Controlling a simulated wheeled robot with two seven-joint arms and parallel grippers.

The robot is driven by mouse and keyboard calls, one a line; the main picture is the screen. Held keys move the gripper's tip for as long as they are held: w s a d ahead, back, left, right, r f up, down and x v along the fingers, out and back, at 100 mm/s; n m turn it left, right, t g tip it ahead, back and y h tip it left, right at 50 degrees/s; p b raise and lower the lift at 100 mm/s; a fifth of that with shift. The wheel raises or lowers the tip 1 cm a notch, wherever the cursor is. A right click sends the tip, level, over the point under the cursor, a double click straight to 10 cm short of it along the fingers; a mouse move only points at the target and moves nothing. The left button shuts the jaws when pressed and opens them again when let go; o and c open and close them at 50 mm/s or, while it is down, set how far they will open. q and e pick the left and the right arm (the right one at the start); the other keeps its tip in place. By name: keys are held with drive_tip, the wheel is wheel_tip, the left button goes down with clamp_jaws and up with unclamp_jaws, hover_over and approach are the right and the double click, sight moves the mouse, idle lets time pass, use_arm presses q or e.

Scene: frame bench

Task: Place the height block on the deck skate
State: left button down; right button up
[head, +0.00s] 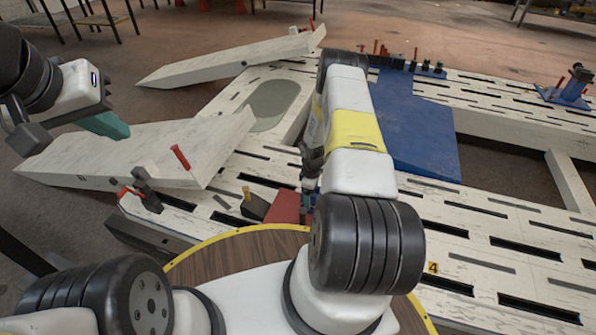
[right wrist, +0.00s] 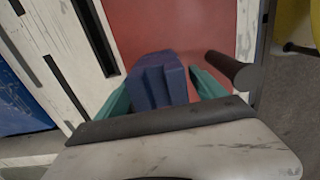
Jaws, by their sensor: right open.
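A blue stepped block (right wrist: 160,82), which looks like the height block, stands between the teal fingers of my right gripper (right wrist: 163,88) in the right wrist view. The fingers are open on either side of it. Behind it lies a flat red plate (right wrist: 185,28), which may be the deck skate; the block appears to be over or on it, and contact is hard to tell. In the head view the red plate (head: 284,207) is partly hidden by my right arm and gripper (head: 306,203). My left gripper (head: 105,125) is at the far left, away from both.
A slotted pale bench frame (head: 480,215) fills the right and middle. A blue panel (head: 415,130) lies on it. Pale beams (head: 130,155) lie at the left. A dark cylinder (right wrist: 232,70) is close to my right gripper. A dark block (head: 254,205) stands left of the red plate.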

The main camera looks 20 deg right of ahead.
wheel_tip(320, 180, up, 29)
drive_tip(key=w+a+m+t, duration=0.1)
drive_tip(key=w+a+m, duration=0.1)
drive_tip(key=s+a+r+m+t, duration=0.1)
drive_tip(key=s+a+r+m, duration=0.15)
drive_tip(key=r, duration=0.55)
drive_tip(key=s+a+r+m+t, duration=0.1)
drive_tip(key=s+r, duration=0.2)
drive_tip(key=r, duration=0.5)
drive_tip(key=s+a+r+m+t+y, duration=0.1)
drive_tip(key=s+a+r+m, duration=0.1)
drive_tip(key=s+a+r, duration=0.2)
drive_tip(key=s+a+r+m+t+y, duration=0.1)
drive_tip(key=s+a+r, duration=0.4)
drive_tip(key=s+r, duration=0.6)
drive_tip(key=s+m+t, duration=0.1)
drive_tip(key=s, duration=0.5)
drive_tip(key=shift+s+r, duration=0.25)
drive_tip(key=shift+s, duration=0.15)
drive_tip(key=shift+m, duration=0.25)
